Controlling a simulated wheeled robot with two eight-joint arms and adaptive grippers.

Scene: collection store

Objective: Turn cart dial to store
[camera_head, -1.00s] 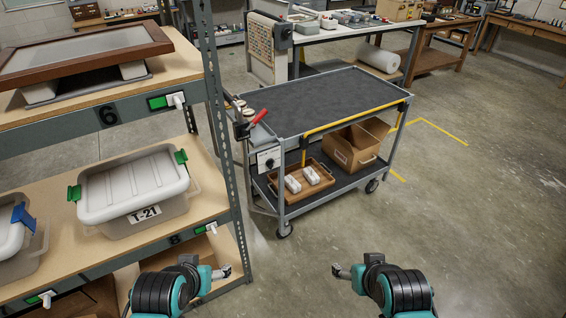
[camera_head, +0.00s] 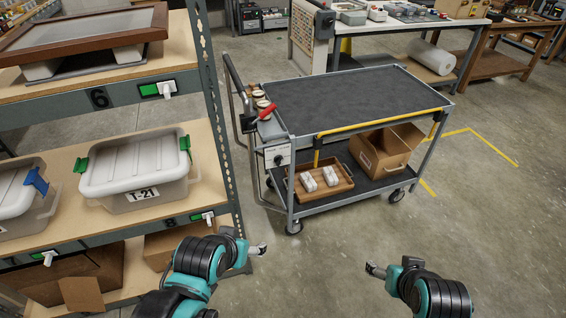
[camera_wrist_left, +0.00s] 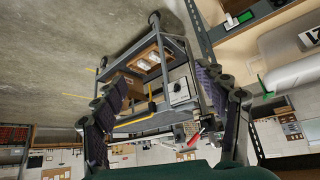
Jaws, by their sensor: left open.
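The cart (camera_head: 360,95) is grey with a dark top and a lower shelf. Its dial (camera_head: 278,158) is a small black knob on a white panel at the cart's left end; markings are too small to read. In the left wrist view the dial (camera_wrist_left: 182,89) shows upside down, between my spread fingers and well beyond them. My left gripper (camera_head: 258,249) is open and empty, low and left of the cart, apart from it. It also shows in the left wrist view (camera_wrist_left: 166,90). My right gripper (camera_head: 372,268) is in front of the cart; its finger gap is unclear.
A shelf rack (camera_head: 222,150) with lidded bins and green-and-white tags stands close on the left. The cart carries a red-handled tool (camera_head: 268,111), a wooden tray (camera_head: 328,190) and a cardboard box (camera_head: 378,160). The floor (camera_head: 500,240) at right is clear.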

